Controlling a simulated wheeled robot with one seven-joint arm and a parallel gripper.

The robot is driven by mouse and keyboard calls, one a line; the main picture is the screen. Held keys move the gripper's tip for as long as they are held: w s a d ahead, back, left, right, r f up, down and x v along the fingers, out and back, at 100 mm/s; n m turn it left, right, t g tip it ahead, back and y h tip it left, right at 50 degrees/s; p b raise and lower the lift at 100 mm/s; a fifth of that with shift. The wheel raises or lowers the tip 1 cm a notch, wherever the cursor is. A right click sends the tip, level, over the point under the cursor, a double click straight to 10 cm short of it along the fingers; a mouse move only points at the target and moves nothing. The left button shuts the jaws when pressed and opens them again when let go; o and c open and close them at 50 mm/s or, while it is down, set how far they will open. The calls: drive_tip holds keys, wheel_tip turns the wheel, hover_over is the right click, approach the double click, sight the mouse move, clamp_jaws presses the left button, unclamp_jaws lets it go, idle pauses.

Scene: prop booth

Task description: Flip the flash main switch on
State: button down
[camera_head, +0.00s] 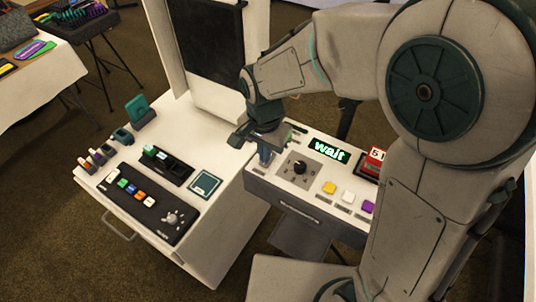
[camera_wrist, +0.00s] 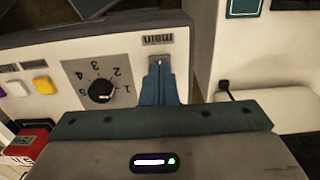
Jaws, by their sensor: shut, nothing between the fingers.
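The flash control box (camera_head: 320,215) is a white-topped unit with a dark front. In the wrist view a label reading "main" (camera_wrist: 158,40) sits by a small metal switch plate (camera_wrist: 159,60). My gripper (camera_wrist: 159,72) is shut and empty, its teal fingertips right at the switch plate and covering part of it. I cannot tell whether they touch it or which way the lever sits. In the head view my gripper (camera_head: 265,158) is over the box's left end and hides the switch.
A white table (camera_head: 215,235) with a black button panel (camera_head: 145,203) stands directly left.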

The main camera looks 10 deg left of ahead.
wheel_tip(320, 180, up, 6)
drive_tip(key=p, duration=0.4)
drive_tip(key=shift+r, duration=0.15)
drive_tip(key=shift+d, duration=0.1)
idle(0.4)
drive_tip(key=s+d+r+n+t, duration=0.2)
drive_tip(key=s+d+r, duration=0.1)
drive_tip(key=d, duration=0.8)
drive_tip(key=s+d+r+n+t+b, duration=0.1)
drive_tip(key=s+d+r, duration=0.3)
drive_tip(key=d, duration=0.7)
drive_tip(key=shift+s+d+n+t+b, duration=0.25)
drive_tip(key=shift+s+n+t, duration=0.2)
drive_tip(key=shift+n, duration=0.35)
